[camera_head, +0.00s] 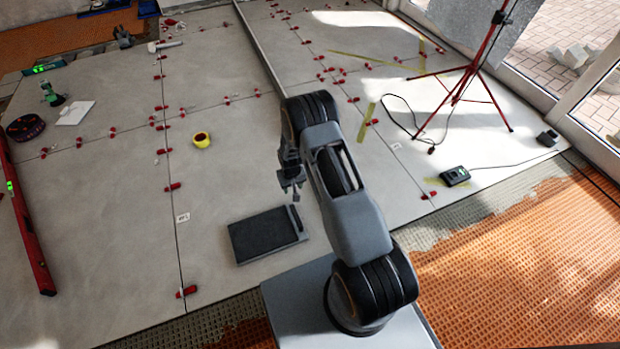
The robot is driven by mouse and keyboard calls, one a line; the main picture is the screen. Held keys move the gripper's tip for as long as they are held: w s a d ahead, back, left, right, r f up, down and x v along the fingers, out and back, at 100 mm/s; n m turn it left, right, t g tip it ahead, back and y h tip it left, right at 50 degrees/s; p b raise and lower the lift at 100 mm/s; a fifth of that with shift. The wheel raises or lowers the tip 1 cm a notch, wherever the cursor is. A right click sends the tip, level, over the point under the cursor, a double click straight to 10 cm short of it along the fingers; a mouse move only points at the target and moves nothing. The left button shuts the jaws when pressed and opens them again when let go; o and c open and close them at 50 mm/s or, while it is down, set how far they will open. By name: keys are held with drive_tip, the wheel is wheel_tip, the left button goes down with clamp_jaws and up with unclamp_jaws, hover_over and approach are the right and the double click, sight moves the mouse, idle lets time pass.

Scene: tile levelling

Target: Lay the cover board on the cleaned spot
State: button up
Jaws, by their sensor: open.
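A dark, flat rectangular board (264,236) with a paler right edge lies on the grey tiles in front of my base; it looks like the cover board. My gripper (294,195) points down just above and behind the board's upper right corner. It is open and seems empty, apart from the board. I cannot make out a cleaned spot on the tiles.
Red levelling clips (173,187) line the tile joints. A red tripod (461,90) with a cable stands at the right. A long red level (28,230) is at the left.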

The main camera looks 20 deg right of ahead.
drive_tip(key=s+r+t, duration=0.1)
drive_tip(key=s+r, duration=0.1)
drive_tip(key=r, duration=1)
drive_tip(key=s+r, duration=0.2)
drive_tip(key=r, duration=0.9)
drive_tip(key=s+r+t, duration=0.1)
drive_tip(key=s+r, duration=1.2)
drive_tip(key=s, duration=0.4)
drive_tip(key=shift+s+r, duration=0.3)
drive_tip(key=shift+s, duration=0.1)
